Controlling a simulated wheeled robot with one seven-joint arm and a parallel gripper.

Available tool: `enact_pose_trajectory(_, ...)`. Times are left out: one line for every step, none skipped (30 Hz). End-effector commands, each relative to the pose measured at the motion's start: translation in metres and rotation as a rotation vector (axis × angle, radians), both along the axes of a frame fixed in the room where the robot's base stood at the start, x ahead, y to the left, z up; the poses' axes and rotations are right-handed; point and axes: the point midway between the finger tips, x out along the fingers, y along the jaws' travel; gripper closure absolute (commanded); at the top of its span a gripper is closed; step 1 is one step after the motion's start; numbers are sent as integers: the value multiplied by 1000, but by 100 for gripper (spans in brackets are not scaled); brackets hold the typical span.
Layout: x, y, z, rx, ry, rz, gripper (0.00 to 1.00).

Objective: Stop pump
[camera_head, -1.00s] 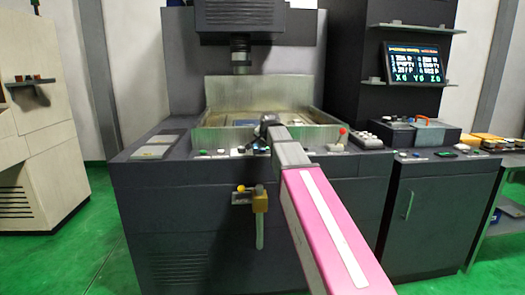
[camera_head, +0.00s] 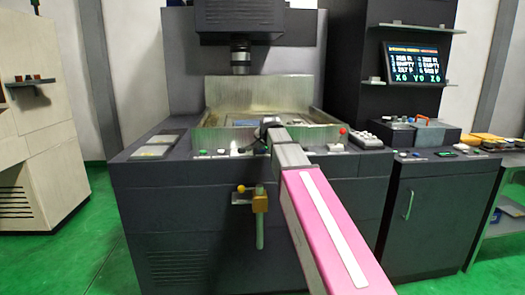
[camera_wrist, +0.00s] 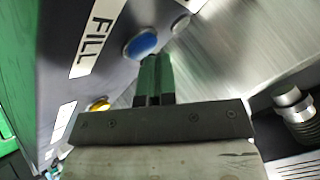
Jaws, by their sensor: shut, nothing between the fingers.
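In the wrist view, my gripper (camera_wrist: 155,62) is shut and empty, its green fingers together over a row of buttons. A blue button (camera_wrist: 141,44) is just beyond the fingertips; I cannot tell whether they touch it. A grey button (camera_wrist: 181,23) is to its right and a yellow button (camera_wrist: 99,104) to the left of the fingers. A white label reading "FILL" (camera_wrist: 96,38) is left of the blue button. No pump label is readable. In the head view, my gripper (camera_head: 268,125) is over the machine's front panel and hides part of the button row.
The metal work tank (camera_head: 215,134) is right behind the button row. A red-knobbed lever (camera_head: 343,131) stands to the right of my arm. A brass valve with a yellow knob (camera_head: 241,188) projects from the front below. A lit screen (camera_head: 412,63) is at upper right.

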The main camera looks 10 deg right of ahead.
Motion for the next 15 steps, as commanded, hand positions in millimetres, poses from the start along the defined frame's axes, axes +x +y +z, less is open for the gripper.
enact_pose_trajectory(0,0,1,0,1,0,100)
enact_pose_trajectory(0,0,1,0,1,1,100)
enact_pose_trajectory(0,0,3,0,0,0,100)
enact_pose_trajectory(0,0,4,0,0,0,100)
enact_pose_trajectory(0,0,5,0,0,0,100)
enact_pose_trajectory(0,0,7,0,0,0,100)
enact_pose_trajectory(0,0,9,0,0,0,100)
enact_pose_trajectory(0,0,10,0,0,0,100)
enact_pose_trajectory(0,0,12,0,0,0,100)
enact_pose_trajectory(0,0,14,0,0,0,100)
enact_pose_trajectory(0,0,15,0,0,0,100)
enact_pose_trajectory(0,0,16,0,0,0,100)
enact_pose_trajectory(0,0,16,0,1,0,100)
enact_pose_trajectory(0,0,17,0,1,0,100)
enact_pose_trajectory(0,0,17,0,1,0,100)
